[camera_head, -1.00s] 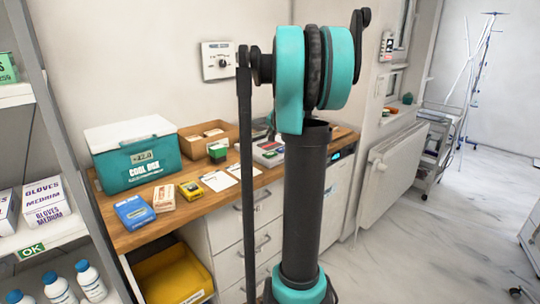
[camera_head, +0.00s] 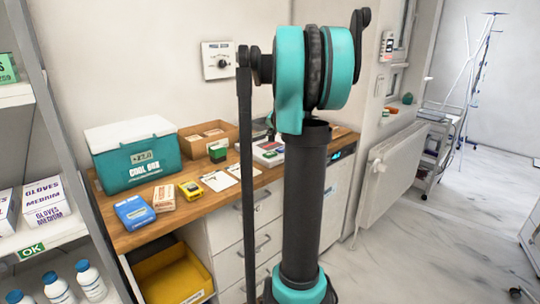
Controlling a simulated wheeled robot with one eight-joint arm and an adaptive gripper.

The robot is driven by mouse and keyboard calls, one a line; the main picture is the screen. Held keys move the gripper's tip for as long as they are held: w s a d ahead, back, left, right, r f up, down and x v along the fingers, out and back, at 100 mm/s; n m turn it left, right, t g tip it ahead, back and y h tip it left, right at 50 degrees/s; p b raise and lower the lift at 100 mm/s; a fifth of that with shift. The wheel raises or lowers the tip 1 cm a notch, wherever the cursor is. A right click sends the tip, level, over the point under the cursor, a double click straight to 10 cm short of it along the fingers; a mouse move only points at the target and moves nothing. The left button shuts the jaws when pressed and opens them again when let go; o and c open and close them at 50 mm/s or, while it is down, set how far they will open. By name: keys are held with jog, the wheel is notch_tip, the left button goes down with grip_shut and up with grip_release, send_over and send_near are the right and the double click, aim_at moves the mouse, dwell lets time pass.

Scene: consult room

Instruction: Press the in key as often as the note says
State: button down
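Two white paper slips lie on the wooden counter, a left one (camera_head: 218,181) beside a yellow device (camera_head: 191,190) and a right one (camera_head: 240,170). Their writing is too small to read. A pale device (camera_head: 267,155) with a green and a red patch sits behind them, partly covered by my arm. I cannot make out which patch is the in key. My arm stands across the middle of the view. My gripper cannot be made out; a small dark shape above the pale device is mostly hidden behind my arm.
A teal cool box (camera_head: 134,155), a cardboard tray (camera_head: 207,135), a green box (camera_head: 217,153), a blue box (camera_head: 133,212) and a pinkish box (camera_head: 164,198) stand on the counter (camera_head: 200,207). A shelf with glove boxes (camera_head: 44,202) rises at left. Open floor (camera_head: 420,240) lies right.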

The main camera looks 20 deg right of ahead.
aim_at(271, 154)
dwell(0.6)
notch_tip(271, 154, up, 4)
jog(key=shift+f, duration=0.1)
dwell(0.3)
jog(key=shift+f, duration=4.4)
jog(key=shift+f, duration=0.4)
